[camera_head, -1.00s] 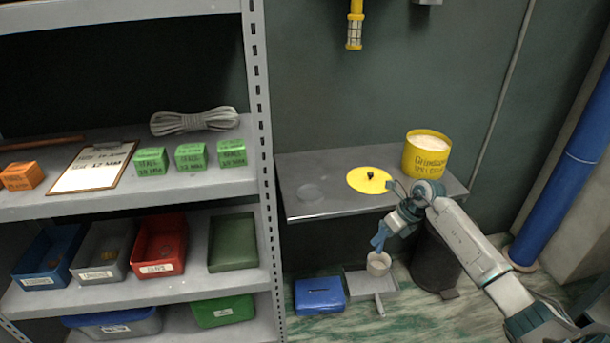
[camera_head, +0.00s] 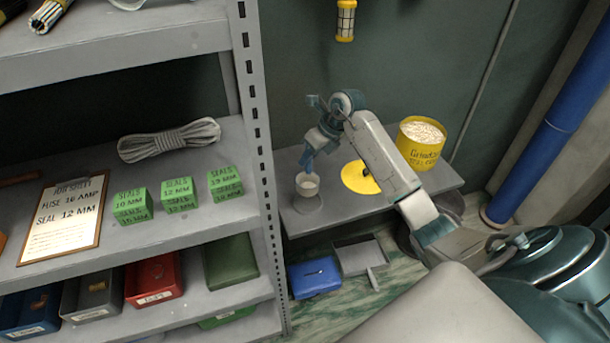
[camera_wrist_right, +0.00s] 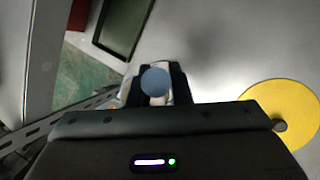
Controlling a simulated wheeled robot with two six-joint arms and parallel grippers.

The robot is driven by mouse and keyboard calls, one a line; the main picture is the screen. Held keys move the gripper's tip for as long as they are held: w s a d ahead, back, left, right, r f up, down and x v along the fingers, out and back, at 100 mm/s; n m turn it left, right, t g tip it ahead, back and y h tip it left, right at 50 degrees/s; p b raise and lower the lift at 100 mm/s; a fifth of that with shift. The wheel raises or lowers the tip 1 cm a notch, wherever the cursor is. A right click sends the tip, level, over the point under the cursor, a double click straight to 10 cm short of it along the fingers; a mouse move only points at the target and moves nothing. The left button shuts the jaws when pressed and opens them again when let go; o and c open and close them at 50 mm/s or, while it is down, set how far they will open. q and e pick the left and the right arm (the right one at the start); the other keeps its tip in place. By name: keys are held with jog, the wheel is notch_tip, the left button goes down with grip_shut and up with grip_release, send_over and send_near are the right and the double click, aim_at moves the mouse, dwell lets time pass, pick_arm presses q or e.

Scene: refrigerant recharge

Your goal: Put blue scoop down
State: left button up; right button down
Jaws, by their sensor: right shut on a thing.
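The blue scoop shows in the head view as a blue handle (camera_head: 308,160) with a pale cup (camera_head: 307,185) below it. My right gripper (camera_head: 316,143) is shut on the handle, with the cup hanging upright. The cup is over the round mark (camera_head: 308,204) at the left end of the grey wall shelf (camera_head: 335,211); whether it touches the shelf I cannot tell. In the right wrist view the round blue handle end (camera_wrist_right: 155,81) sits between the dark fingers, and the cup is mostly hidden. My left gripper is out of view.
A yellow lid (camera_head: 357,177) lies mid-shelf, partly behind my right arm. A yellow tub (camera_head: 420,143) of pale grains stands at the right. The metal rack's post (camera_head: 262,150) is close on the left. A blue box (camera_head: 314,277) and a dustpan (camera_head: 358,257) are below.

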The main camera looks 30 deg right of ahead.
aim_at(308, 164)
notch_tip(308, 164, down, 3)
jog(key=shift+w, duration=0.15)
notch_tip(308, 164, down, 3)
jog(key=shift+f+p, duration=0.1)
jog(key=shift+p, duration=0.4)
jog(key=shift+f, duration=0.25)
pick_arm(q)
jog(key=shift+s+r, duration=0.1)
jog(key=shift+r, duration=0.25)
pick_arm(e)
jog(key=c, duration=1.3)
grip_release()
jog(key=shift+c, duration=0.2)
jog(key=shift+r, duration=0.1)
jog(key=shift+r, duration=0.15)
jog(key=shift+d+r, duration=0.2)
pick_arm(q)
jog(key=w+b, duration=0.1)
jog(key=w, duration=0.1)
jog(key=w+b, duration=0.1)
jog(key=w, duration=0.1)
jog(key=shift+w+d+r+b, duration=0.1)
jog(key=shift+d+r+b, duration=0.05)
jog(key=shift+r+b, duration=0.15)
pick_arm(e)
jog(key=v, duration=1.1)
jog(key=shift+s+r, duration=0.25)
